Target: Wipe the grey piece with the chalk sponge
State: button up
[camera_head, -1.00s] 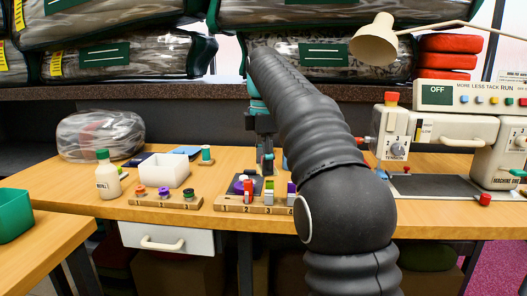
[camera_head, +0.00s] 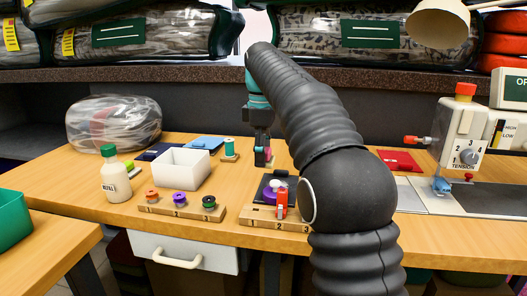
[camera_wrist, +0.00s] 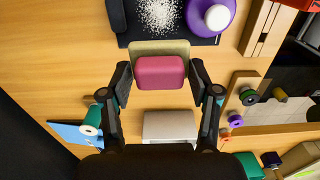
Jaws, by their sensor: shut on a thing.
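My gripper (camera_wrist: 160,80) is shut on a pink block, which I take for the chalk sponge (camera_wrist: 160,72). A tan layer (camera_wrist: 160,47) shows beyond the block; I cannot tell if it belongs to it. In the wrist view the tan layer overlaps the near edge of a dark grey piece (camera_wrist: 135,30). White powder (camera_wrist: 158,13) lies on that piece beside a purple pot with a white top (camera_wrist: 217,17). In the head view my gripper (camera_head: 262,155) is over the table, behind the dark grey piece (camera_head: 263,187). A bit of pink shows there. Its height is unclear.
A white box (camera_head: 182,168), bottle (camera_head: 115,177), spool rack (camera_head: 180,205) and green spool (camera_head: 229,147) stand left. A wooden numbered holder with a red piece (camera_head: 281,203) stands in front. A sewing machine (camera_head: 460,135) is right. Bagged comforters (camera_head: 370,32) fill the shelf above.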

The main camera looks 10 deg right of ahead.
aim_at(264, 184)
dwell(0.3)
jog(key=shift+f+b, duration=1.15)
jog(key=shift+f, duration=0.9)
jog(key=shift+f+b, duration=0.5)
jog(key=shift+f, duration=0.45)
jog(key=shift+s+d, duration=0.1)
